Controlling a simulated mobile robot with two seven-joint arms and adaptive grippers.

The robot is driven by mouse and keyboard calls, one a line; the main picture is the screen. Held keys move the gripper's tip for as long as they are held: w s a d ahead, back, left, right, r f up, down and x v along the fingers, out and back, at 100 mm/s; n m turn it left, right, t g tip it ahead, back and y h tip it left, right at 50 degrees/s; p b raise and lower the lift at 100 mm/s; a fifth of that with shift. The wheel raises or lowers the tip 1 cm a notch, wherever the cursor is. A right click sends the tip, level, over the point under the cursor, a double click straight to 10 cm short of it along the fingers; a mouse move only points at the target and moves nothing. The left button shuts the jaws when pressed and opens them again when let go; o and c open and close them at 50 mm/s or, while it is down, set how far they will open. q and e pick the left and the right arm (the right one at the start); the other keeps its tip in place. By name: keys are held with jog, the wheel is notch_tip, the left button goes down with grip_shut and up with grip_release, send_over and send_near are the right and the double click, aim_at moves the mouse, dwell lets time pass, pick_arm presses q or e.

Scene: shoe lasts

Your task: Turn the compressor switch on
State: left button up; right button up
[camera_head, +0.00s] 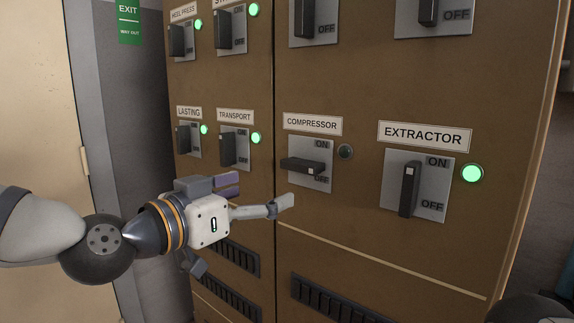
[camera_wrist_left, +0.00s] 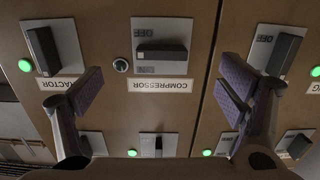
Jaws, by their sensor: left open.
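The compressor switch (camera_head: 303,166) is a black bar handle on a grey plate, under a COMPRESSOR label (camera_head: 313,125). Its handle lies nearly level, and the lamp (camera_head: 345,151) beside it is dark. My left gripper (camera_head: 255,197) is open and empty, in front of the cabinet, below and left of the switch in the head view. In the left wrist view, which is upside down, the switch (camera_wrist_left: 162,52) lies beyond and between the spread purple finger pads of the gripper (camera_wrist_left: 160,95), apart from them. My right gripper is not in view.
The extractor switch (camera_head: 410,188) is at right and the transport switch (camera_head: 228,148) at left; both handles are upright beside green-lit lamps. More switches fill the brown cabinet (camera_head: 300,75). Vent slots (camera_head: 335,300) lie below. A grey column (camera_head: 125,100) stands left.

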aim_at(296, 165)
pick_arm(q)
jog(key=shift+m, duration=0.3)
jog(key=x, duration=0.4)
jog(key=r+b+x, duration=0.1)
jog(key=x, duration=0.3)
jog(key=r+x, duration=0.1)
jog(key=x, duration=0.3)
jog(key=shift+w+r, duration=0.1)
jog(key=shift+w, duration=0.1)
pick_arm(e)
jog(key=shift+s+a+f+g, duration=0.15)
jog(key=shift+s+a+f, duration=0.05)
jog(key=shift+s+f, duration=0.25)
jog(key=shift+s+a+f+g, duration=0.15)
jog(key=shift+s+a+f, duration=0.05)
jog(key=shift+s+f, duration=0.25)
pick_arm(q)
jog(key=shift+a, duration=0.1)
jog(key=shift+c, duration=0.5)
jog(key=c, duration=1.1)
